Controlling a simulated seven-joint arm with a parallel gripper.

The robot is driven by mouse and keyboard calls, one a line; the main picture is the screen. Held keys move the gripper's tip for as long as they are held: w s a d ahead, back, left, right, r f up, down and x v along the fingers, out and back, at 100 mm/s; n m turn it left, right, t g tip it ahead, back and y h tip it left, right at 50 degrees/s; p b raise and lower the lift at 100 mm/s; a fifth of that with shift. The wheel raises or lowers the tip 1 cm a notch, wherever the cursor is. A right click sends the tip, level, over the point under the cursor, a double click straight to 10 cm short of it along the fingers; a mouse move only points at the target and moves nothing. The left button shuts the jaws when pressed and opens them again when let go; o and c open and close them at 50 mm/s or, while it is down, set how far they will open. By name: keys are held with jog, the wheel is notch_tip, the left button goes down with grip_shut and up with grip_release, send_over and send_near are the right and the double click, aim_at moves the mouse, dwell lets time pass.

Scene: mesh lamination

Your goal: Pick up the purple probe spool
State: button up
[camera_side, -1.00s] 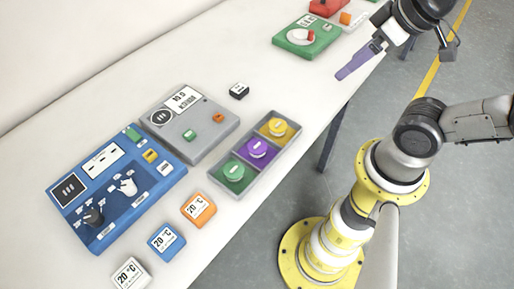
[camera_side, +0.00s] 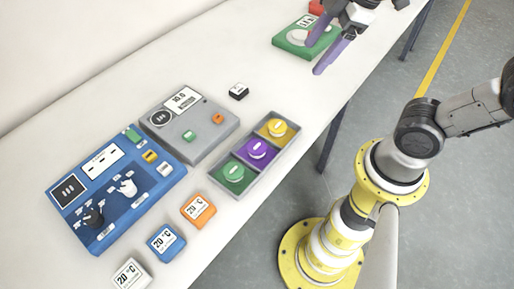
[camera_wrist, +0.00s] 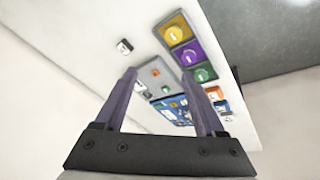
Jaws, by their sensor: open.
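The purple probe spool (camera_side: 257,149) sits in the middle compartment of a grey tray (camera_side: 222,187), between a yellow spool (camera_side: 277,128) and a green spool (camera_side: 234,173). In the wrist view the purple spool (camera_wrist: 189,54) shows at the upper right, beyond the fingertips. My gripper (camera_side: 316,58) has two purple fingers, spread apart and empty. It is above the far part of the table, up and to the right of the tray and well apart from the spool. In the wrist view my gripper (camera_wrist: 162,82) points toward the table.
A grey device (camera_side: 205,142) and a blue panel (camera_side: 115,200) lie left of the tray. Orange (camera_side: 198,210), blue (camera_side: 166,243) and white (camera_side: 131,273) temperature blocks stand in front. A small black-and-white block (camera_side: 239,91) is behind the tray. A green device (camera_side: 296,42) is partly hidden by my gripper.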

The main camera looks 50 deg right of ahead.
jog(key=w+a+f+n+g, duration=0.2)
jog(key=w+a+f+n, duration=0.1)
jog(key=w+a+n, duration=0.15)
jog(key=n+g, duration=0.2)
send_over(257, 147)
jog(key=d, duration=0.1)
jog(key=f, duration=1.3)
jog(key=shift+d+f, duration=0.1)
jog(key=shift+d, duration=0.1)
jog(key=shift+a+f, duration=0.2)
jog(key=shift+f, duration=0.75)
jog(key=shift+a+f, duration=0.2)
jog(key=shift+f, duration=0.75)
jog(key=shift+a+f, duration=0.2)
jog(key=shift+f, duration=0.75)
grip_shut()
jog(key=shift+r, duration=0.1)
